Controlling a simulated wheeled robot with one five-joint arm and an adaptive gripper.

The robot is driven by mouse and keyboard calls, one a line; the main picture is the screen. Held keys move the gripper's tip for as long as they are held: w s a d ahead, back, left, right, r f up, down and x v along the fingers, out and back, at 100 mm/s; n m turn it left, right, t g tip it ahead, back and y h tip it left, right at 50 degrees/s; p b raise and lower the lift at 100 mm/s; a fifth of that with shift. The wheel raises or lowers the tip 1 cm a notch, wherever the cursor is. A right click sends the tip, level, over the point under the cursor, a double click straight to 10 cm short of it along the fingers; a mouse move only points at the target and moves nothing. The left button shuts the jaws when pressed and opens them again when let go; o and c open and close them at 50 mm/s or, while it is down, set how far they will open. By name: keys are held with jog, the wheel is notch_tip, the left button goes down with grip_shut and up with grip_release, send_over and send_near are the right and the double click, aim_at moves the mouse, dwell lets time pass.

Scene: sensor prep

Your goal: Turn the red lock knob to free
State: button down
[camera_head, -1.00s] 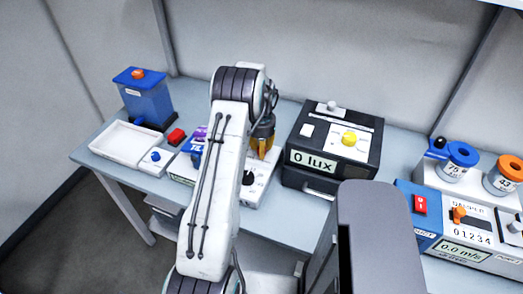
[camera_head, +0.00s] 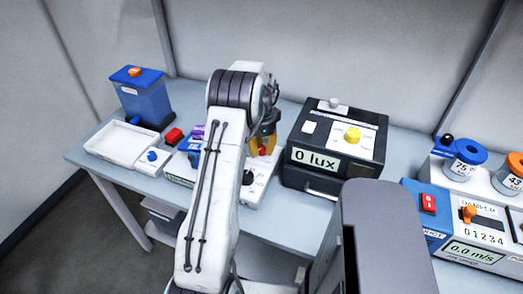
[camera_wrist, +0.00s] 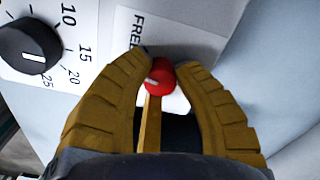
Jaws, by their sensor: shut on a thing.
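The red lock knob (camera_wrist: 158,76) sits between the two yellow fingertips of my gripper (camera_wrist: 163,68) in the wrist view, with the fingers closed against its sides. A pale mark shows on the knob's left side. The word FREE, partly hidden by the left finger, is printed on the white panel (camera_wrist: 180,40) by the knob. In the head view the red knob (camera_head: 263,150) shows small below my gripper (camera_head: 262,146), over the white device right of my arm. The lower side of the knob is hidden in the wrist view.
A black dial (camera_wrist: 30,46) with numbers stands left of the knob. A black box reading 0 lux (camera_head: 316,160) stands right of my gripper. At left are a white tray (camera_head: 104,151) and a blue container (camera_head: 143,98). The blue 0.0 m/s device (camera_head: 432,232) stands far right.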

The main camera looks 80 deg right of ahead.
aim_at(262, 148)
jog(key=m, duration=0.5)
jog(key=shift+a+f+m+b, duration=0.1)
jog(key=shift+f+m+b, duration=0.1)
jog(key=shift+m+b, duration=0.2)
jog(key=shift+m, duration=0.3)
jog(key=c, duration=0.9)
grip_release()
jog(key=shift+r, duration=0.1)
jog(key=shift+r, duration=0.15)
notch_tip(262, 148, up, 12)
dwell(0.6)
